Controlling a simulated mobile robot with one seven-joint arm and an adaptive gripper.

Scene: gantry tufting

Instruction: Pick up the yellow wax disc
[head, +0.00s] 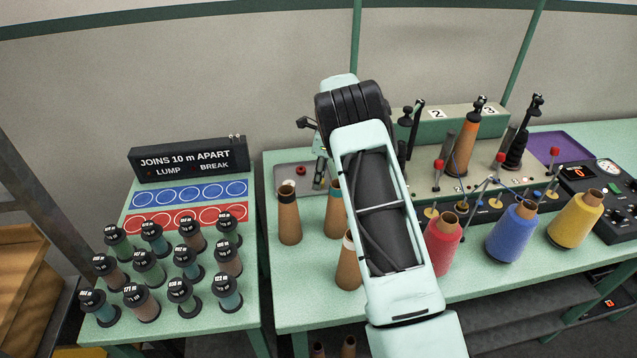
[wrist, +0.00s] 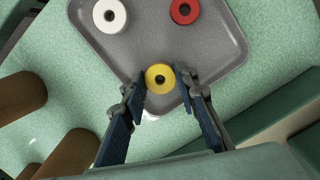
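The yellow wax disc (wrist: 160,78), a small ring with a dark centre hole, lies near the corner of a grey tray (wrist: 150,42) in the wrist view. My gripper (wrist: 161,84) is open, with one fingertip on either side of the disc. I cannot tell whether the fingertips touch it or how far above the tray they are. In the head view my arm hides most of the gripper, and I cannot make out the yellow disc there.
A white disc (wrist: 110,15) and a red disc (wrist: 184,11) lie farther along the tray. Brown cones (wrist: 22,95) stand left of the tray in the wrist view. In the head view, red, blue and yellow yarn cones (head: 512,232) stand to the right.

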